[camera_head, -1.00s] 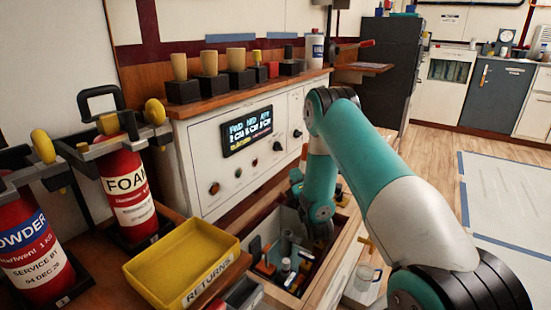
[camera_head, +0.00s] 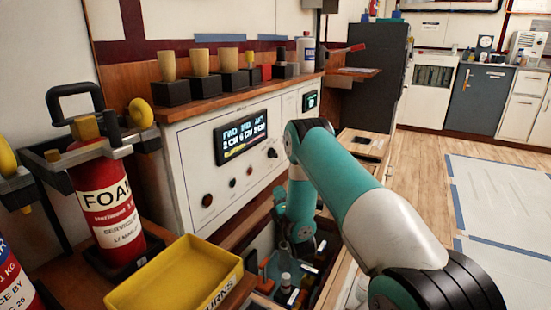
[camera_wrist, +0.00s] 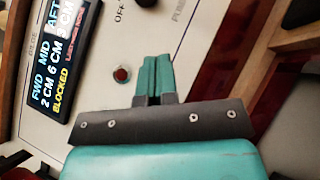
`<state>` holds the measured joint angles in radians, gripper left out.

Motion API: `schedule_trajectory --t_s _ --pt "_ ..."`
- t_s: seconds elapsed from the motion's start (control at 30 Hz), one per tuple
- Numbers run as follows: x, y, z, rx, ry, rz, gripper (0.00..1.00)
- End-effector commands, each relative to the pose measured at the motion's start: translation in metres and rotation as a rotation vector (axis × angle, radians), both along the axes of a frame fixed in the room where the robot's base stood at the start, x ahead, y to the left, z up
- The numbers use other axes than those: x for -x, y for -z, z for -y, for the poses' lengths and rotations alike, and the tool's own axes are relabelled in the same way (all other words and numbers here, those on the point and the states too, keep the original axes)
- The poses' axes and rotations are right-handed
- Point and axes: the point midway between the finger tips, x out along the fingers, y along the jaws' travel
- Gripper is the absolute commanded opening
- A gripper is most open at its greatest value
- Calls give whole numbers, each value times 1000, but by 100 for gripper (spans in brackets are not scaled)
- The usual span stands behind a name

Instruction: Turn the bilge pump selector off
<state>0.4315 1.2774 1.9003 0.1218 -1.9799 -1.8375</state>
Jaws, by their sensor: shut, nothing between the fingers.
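A black selector knob (camera_head: 272,153) is on the white panel (camera_head: 183,152), right of the lit display (camera_head: 241,135). In the wrist view a black knob (camera_wrist: 146,3) is cut off by the top edge, with "OFF" lettering beside it; its pointer direction cannot be made out. My gripper (camera_wrist: 154,60) is shut and empty in front of the panel. Its teal fingertips point toward the knob and are apart from it in the picture.
A red push button (camera_wrist: 122,74) sits left of my fingers. The display (camera_wrist: 60,55) shows FWD, MID, AFT and BLOCKED. Below the panel is an open bin of tools (camera_head: 262,286). A yellow tray (camera_head: 175,280) and a foam extinguisher (camera_head: 108,205) stand at the left.

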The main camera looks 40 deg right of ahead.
Motion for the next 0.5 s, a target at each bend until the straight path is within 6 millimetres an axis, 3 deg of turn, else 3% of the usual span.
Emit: schedule_trajectory --t_s 0.03,0.13,0.4,0.5 --pt "-3 -10 1 0 0 -1 0" --pt "-9 -10 2 0 -2 0 0" --pt "-64 -24 22 3 -5 5 0" --pt "-77 -34 32 3 -5 1 0"
